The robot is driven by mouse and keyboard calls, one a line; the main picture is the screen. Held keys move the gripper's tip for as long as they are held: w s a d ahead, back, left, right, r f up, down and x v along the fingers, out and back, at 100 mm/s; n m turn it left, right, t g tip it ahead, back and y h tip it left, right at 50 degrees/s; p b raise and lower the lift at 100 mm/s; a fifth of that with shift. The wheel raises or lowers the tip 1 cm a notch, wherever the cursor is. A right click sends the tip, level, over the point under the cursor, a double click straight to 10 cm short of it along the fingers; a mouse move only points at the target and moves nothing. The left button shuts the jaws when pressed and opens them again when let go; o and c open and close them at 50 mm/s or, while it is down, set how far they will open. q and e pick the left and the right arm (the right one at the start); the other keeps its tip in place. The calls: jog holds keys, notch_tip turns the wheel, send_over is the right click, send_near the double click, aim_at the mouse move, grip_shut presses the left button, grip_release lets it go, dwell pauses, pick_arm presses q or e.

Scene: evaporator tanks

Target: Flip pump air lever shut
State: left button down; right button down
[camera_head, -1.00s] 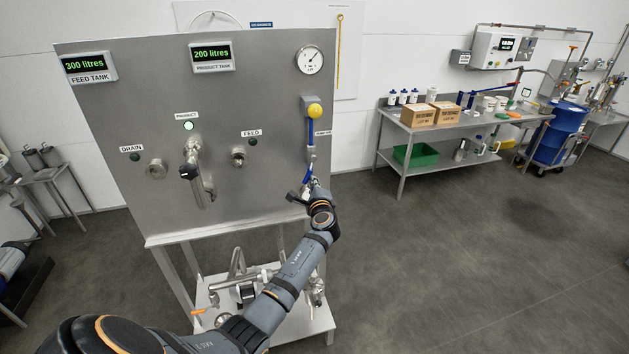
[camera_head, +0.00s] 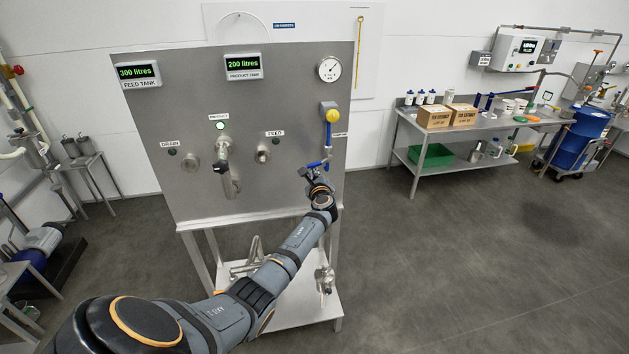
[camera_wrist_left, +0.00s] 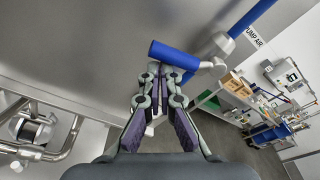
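The pump air lever is a short blue handle (camera_wrist_left: 173,55) on a metal valve, beside the "PUMP AIR" label in the left wrist view. It sticks out toward the left, roughly level. In the head view the lever (camera_head: 316,164) is small, low on the blue air line at the right side of the steel panel. My left gripper (camera_wrist_left: 161,70) has its fingertips close together, just below the handle. I cannot tell whether they touch it; nothing shows gripped between them. The left gripper also shows in the head view (camera_head: 312,175), partly hiding the valve. My right gripper is not in view.
The steel panel (camera_head: 190,100) carries displays, a gauge (camera_head: 330,69) and a yellow-topped regulator (camera_head: 329,110) above the lever. Pump pipework stands on the shelf below my arm. A bench (camera_head: 411,124) with boxes stands at the right. The floor between is clear.

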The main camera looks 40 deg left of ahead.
pick_arm(q)
jog(key=shift+a+r+p, duration=0.2)
jog(key=shift+r+p, duration=0.35)
jog(key=shift+r, duration=0.35)
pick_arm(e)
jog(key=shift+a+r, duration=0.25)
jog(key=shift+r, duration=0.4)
pick_arm(q)
jog(key=shift+r, duration=0.2)
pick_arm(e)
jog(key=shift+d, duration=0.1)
pick_arm(q)
jog(key=shift+f, duration=0.15)
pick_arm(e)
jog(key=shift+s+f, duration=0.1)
